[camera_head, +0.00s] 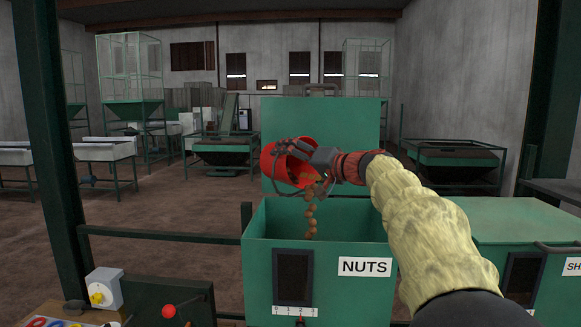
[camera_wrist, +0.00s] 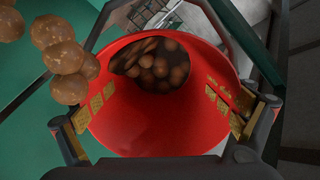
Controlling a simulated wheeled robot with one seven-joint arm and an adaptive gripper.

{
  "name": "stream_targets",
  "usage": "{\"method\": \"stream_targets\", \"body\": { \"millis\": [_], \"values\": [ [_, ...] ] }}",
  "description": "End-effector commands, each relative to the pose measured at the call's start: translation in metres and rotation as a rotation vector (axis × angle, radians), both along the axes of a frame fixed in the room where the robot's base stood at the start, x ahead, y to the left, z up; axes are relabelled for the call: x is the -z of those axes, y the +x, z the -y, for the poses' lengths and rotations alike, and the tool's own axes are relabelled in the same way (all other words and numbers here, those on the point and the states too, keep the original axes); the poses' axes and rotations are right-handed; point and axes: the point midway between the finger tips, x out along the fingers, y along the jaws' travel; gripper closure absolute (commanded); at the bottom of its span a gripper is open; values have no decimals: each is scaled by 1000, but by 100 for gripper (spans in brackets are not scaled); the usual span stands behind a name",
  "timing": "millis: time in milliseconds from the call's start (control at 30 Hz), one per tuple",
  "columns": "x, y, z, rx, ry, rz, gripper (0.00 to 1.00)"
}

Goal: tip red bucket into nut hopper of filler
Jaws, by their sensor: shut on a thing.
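The red bucket (camera_head: 284,165) is tilted over the green nut hopper (camera_head: 262,255), which carries a NUTS label. Brown nuts (camera_head: 311,220) fall in a line from the bucket toward the hopper's open top. My gripper (camera_head: 309,160) is shut on the bucket and holds it above the hopper. In the wrist view the red bucket (camera_wrist: 160,105) fills the middle, between the gripper's two yellow-padded fingers (camera_wrist: 165,108). Several nuts (camera_wrist: 155,65) show inside it and more nuts (camera_wrist: 62,55) are in the air at the upper left.
The hopper's raised green lid (camera_head: 345,115) stands behind the bucket. A second green bin (camera_head: 515,220) with a closed lid stands at the right. A dark post (camera_head: 45,140) and a green rail (camera_head: 160,235) are at the left. A control panel with a red knob (camera_head: 168,311) is at lower left.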

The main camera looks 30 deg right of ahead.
Motion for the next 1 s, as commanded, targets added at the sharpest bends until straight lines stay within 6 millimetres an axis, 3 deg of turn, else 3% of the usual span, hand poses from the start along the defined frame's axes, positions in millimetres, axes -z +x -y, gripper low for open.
{"method": "stream_targets", "body": {
  "millis": [1000],
  "values": [
    [3,-2,4,0,10,53,57]
  ]
}}
